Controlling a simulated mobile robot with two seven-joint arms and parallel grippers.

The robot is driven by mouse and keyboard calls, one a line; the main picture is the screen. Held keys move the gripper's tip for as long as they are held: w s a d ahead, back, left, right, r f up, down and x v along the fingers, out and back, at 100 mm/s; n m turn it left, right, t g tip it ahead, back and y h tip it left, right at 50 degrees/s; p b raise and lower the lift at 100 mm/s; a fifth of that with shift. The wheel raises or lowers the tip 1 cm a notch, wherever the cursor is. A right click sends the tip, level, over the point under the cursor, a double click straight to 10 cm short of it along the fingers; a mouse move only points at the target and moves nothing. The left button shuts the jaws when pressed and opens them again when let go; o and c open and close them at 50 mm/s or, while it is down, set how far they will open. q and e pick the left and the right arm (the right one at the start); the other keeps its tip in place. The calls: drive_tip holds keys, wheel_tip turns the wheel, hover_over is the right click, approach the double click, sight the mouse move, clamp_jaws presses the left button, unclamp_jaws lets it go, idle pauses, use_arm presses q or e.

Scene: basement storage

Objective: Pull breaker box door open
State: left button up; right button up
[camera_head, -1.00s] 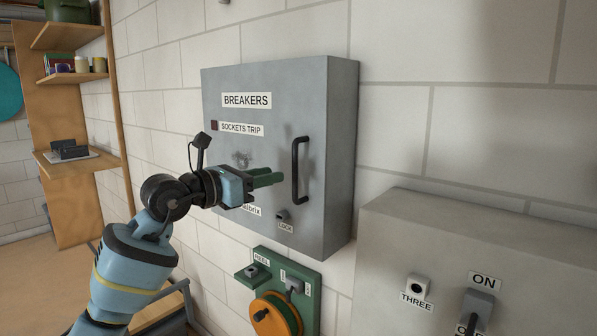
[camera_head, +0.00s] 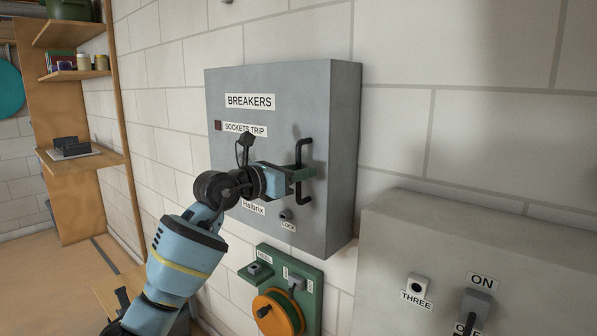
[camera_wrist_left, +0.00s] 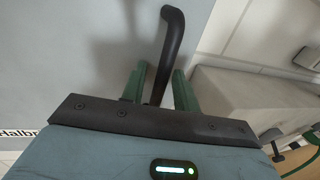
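The grey breaker box (camera_head: 340,150) hangs on the wall with its door (camera_head: 285,85) shut flush. The door bears a black upright bar handle (camera_head: 298,150) near its right edge. My left gripper (camera_head: 308,173) is at the middle of the handle. In the left wrist view, the black handle (camera_wrist_left: 172,45) runs between the two green fingers of my left gripper (camera_wrist_left: 159,75). The fingers are apart, with a visible gap beside the bar. A lock knob (camera_head: 286,214) sits below the handle. My right gripper is not in view.
A green panel with an orange reel (camera_head: 275,312) is on the wall below the box. A grey cabinet (camera_head: 400,230) with a switch labelled ON juts out at the lower right. Wooden shelves (camera_head: 85,160) stand at the left. The wall right of the box is bare.

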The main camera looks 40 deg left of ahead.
use_arm(q)
clamp_jaws()
